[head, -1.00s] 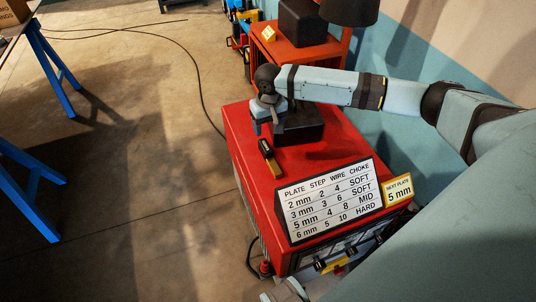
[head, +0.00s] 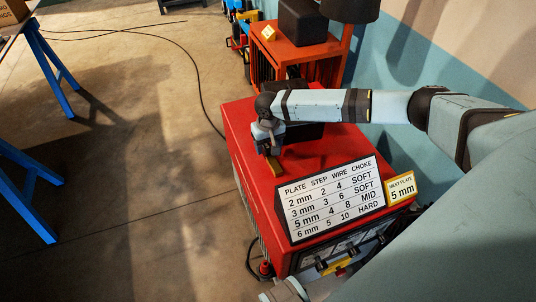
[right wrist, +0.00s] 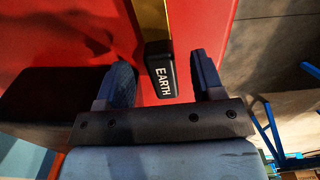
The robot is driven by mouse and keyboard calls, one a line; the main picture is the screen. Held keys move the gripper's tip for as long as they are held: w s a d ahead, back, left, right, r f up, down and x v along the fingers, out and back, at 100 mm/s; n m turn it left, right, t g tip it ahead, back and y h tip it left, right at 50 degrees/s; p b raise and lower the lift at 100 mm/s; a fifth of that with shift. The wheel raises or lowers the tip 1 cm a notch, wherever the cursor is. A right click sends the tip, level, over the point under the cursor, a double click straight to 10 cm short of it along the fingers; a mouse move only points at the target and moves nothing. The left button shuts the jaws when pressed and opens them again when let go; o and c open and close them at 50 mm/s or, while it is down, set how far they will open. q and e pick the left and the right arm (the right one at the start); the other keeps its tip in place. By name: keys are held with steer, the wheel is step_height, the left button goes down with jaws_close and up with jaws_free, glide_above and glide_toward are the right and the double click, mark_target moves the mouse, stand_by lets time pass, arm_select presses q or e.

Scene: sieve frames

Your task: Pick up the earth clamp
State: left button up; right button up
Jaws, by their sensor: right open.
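The earth clamp lies on top of the red machine (head: 312,165). In the right wrist view its black handle, marked EARTH (right wrist: 160,78), points towards my gripper, with a brass bar (right wrist: 152,20) beyond it. In the head view only its brass end (head: 276,170) shows clearly; my gripper hides the handle. My right gripper (head: 268,150) is open over the handle. In the right wrist view the two fingers (right wrist: 160,66) stand on either side of the handle, with a gap on each side.
A black block (head: 304,132) sits beside my right gripper on the machine; it is at the left in the right wrist view (right wrist: 45,105). A plate chart (head: 332,198) and a yellow sign (head: 401,188) stand at the machine's front. An orange cart (head: 298,55) is behind.

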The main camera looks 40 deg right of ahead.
step_height(320, 180, down, 2)
steer(key=shift+f, duration=0.1)
jaws_close()
